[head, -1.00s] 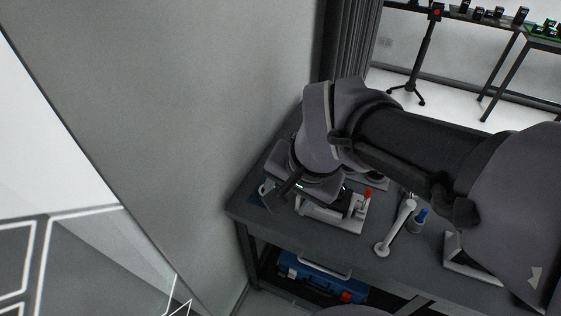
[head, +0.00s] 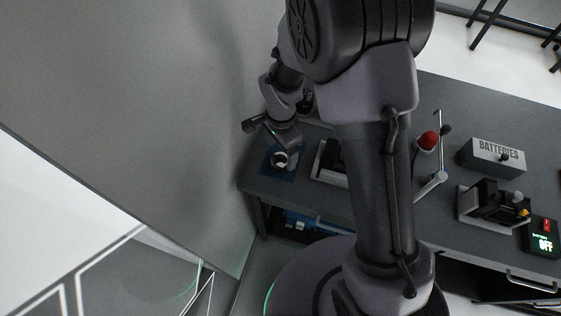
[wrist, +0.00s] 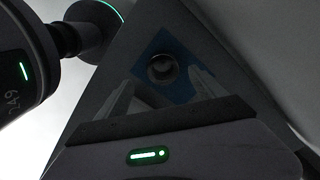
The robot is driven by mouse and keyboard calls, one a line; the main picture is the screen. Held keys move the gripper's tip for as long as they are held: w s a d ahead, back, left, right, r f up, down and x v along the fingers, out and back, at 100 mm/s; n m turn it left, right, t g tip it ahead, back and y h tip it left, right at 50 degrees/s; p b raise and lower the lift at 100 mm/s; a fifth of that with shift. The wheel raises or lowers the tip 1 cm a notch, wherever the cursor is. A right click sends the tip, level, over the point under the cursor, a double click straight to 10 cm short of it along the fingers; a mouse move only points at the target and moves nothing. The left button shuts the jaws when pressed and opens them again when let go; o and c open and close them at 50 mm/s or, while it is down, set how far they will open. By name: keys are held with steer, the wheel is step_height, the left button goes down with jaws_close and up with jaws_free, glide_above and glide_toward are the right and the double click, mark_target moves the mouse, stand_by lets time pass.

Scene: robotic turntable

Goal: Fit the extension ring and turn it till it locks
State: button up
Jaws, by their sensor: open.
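A small round piece with a dark rim and a pale centre (head: 279,160), which looks like the ring, sits on a blue mat (head: 289,173) at the table's left end. In the wrist view the round piece (wrist: 162,68) lies ahead of the fingers, on the blue mat (wrist: 186,90). My gripper (head: 274,133) hangs near the mat in the head view, apart from the round piece as far as I can tell. In the wrist view my gripper (wrist: 162,90) is open, its two pale fingers spread with nothing between them. The locking features cannot be made out.
A grey fixture (head: 326,163) is partly hidden behind my arm. To the right are a silver lever (head: 430,185), a red knob (head: 429,140), a batteries box (head: 497,155), a black clamp-like fixture (head: 489,203) and an OFF panel (head: 543,238). A wall (head: 150,100) stands close on the left.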

mark_target(280, 160)
steer(key=f, duration=0.1)
steer(key=f+b, duration=0.1)
steer(key=f, duration=0.3)
steer(key=shift+w+a, duration=0.15)
steer(key=shift+w, duration=0.1)
steer(key=shift+r, duration=0.15)
steer(key=shift+c, duration=1)
steer(key=c, duration=1.3)
steer(key=shift+r, duration=0.45)
steer(key=r, duration=0.1)
steer(key=s+r+p, duration=0.1)
steer(key=r, duration=0.1)
steer(key=shift+d, duration=0.2)
steer(key=s+d+r, duration=0.1)
steer(key=s+d, duration=0.5)
steer(key=s, duration=0.7)
steer(key=w+d+r+p, duration=0.9)
steer(key=w+d+p, duration=0.1)
steer(key=w+d, duration=0.2)
steer(key=shift+w+d, duration=0.2)
steer(key=shift+d, duration=0.7)
